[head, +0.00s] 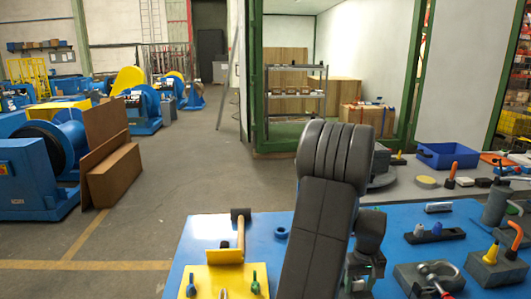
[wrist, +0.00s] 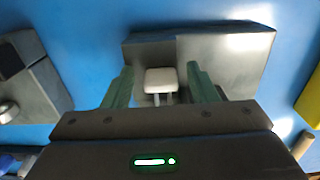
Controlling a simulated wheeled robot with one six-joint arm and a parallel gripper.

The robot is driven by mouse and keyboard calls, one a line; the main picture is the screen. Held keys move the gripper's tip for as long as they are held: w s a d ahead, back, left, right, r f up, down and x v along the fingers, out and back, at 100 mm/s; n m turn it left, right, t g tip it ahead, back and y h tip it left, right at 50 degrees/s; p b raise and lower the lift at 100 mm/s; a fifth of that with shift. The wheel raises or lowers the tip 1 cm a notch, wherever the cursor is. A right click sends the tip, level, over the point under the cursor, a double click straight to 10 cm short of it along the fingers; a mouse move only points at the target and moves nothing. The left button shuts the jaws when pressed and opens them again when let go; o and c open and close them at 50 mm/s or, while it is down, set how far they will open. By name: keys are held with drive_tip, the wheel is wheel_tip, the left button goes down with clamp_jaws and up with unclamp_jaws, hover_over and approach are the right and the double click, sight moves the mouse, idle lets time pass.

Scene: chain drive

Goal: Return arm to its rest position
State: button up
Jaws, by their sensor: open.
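In the wrist view my gripper (wrist: 160,84) has its two green fingers spread apart. I cannot tell how far the fingertips are from the block. In the head view my arm is bent over the blue table (head: 265,240), and its wrist end is low at the table's middle.
Left of my arm are a yellow board (head: 205,280) with tools and a hammer (head: 238,235). A blue bin (head: 447,156) is farther back.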

drive_tip(key=shift+s+d+r, duration=0.1)
drive_tip(key=shift+s, duration=0.8)
drive_tip(key=shift+w, duration=0.1)
